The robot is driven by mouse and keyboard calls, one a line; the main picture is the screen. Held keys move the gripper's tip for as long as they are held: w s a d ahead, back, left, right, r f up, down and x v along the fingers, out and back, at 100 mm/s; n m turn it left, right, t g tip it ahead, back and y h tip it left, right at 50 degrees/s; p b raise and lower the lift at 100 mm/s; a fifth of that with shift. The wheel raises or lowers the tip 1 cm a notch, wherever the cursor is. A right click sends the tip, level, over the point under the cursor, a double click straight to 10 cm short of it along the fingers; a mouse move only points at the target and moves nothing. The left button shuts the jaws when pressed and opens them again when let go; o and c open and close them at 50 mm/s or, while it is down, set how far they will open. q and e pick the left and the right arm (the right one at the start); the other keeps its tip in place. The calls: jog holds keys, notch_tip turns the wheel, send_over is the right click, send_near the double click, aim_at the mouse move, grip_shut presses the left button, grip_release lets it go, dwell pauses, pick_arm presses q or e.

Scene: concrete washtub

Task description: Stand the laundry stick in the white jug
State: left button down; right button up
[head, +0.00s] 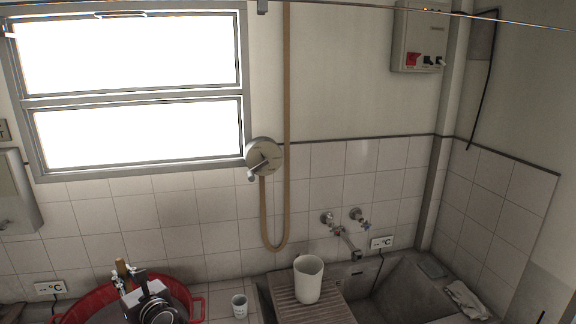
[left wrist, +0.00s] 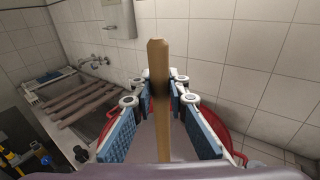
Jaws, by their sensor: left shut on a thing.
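The laundry stick (left wrist: 158,75) is a light wooden rod with an angled end, upright between the blue-padded fingers of my left gripper (left wrist: 158,98) in the left wrist view. The stick's lower end is hidden in the head view. The white jug (head: 308,281) stands upright on the ribbed washboard, well to the right of my left gripper and apart from it. My right gripper is not in view.
The red tub (head: 197,308) is under my left gripper. A small pale cup (head: 239,306) stands between tub and jug. The ribbed washboard (head: 283,292) adjoins the concrete basin (head: 395,290). Taps (head: 340,228) and a hanging hose (head: 264,215) are on the wall behind. A cloth (head: 467,299) lies at right.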

pick_arm(q)
jog(key=shift+s+f, duration=0.15)
jog(key=shift+s, duration=0.1)
jog(key=s+d+m+t+h, duration=0.3)
jog(key=s+d+m+h, duration=0.25)
jog(key=s+d, duration=0.75)
jog(key=s+d+m+t+h, duration=0.35)
jog(key=s+d+h, duration=0.5)
jog(key=s, duration=0.85)
notch_tip(320, 180, down, 14)
jog(key=y+b, duration=0.1)
jog(key=b, duration=1.3)
jog(key=shift+w+d+f+m+g, duration=0.15)
jog(key=shift+w+d+m+g, duration=0.2)
jog(key=shift+g, duration=0.1)
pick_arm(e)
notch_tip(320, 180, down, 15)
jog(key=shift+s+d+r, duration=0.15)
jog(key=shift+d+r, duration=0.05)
pick_arm(q)
jog(key=shift+s+d, duration=0.1)
